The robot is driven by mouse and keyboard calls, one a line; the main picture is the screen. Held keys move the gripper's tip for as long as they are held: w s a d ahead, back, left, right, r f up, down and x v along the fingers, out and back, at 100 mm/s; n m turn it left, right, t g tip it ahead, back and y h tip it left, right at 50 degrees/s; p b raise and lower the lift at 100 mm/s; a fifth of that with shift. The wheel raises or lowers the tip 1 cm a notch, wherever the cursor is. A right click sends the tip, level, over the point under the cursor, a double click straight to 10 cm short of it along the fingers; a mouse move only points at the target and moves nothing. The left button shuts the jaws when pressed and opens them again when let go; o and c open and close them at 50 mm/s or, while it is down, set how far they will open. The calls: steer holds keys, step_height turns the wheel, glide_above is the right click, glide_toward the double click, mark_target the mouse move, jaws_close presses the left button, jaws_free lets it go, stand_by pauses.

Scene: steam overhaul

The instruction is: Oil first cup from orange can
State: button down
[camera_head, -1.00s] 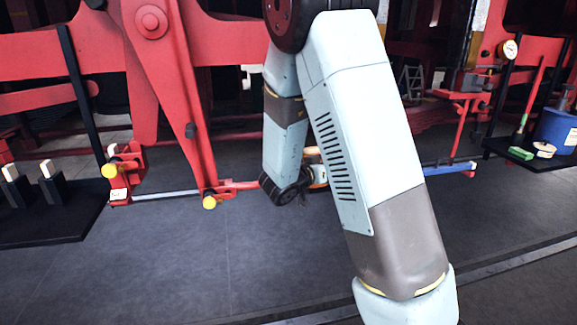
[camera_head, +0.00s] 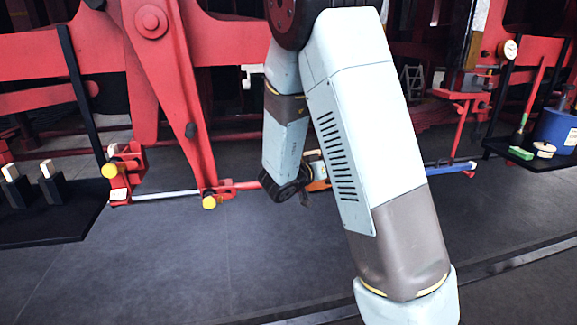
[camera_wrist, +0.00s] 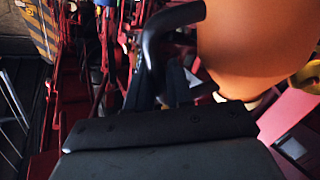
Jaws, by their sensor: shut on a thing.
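The orange can (camera_wrist: 255,40) fills the upper right of the wrist view, close to the camera. Its black curved handle (camera_wrist: 172,16) runs down to my gripper (camera_wrist: 160,85), which is shut on it. In the head view only a small orange part of the can (camera_head: 319,185) shows beside my arm; the arm hides most of it and the gripper. Two yellow round pieces, one on the red bracket (camera_head: 109,171) and one on the rod joint (camera_head: 209,202), sit left of the arm. I cannot tell which is the first cup. The can's spout is not clear.
Red rods and beams (camera_head: 182,100) of the engine stand close behind my arm. A black shelf (camera_head: 40,225) with blocks is at left. A dark shelf at right holds a blue drum (camera_head: 556,130) and a green brush (camera_head: 521,153). The floor in front is clear.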

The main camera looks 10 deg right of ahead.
steer(key=shift+f+m, duration=0.2)
steer(key=shift+m, duration=1.2)
steer(key=shift+r+n, duration=0.2)
steer(key=shift+n, duration=1.2)
steer(key=shift+f+m, duration=0.2)
steer(key=shift+m, duration=1.2)
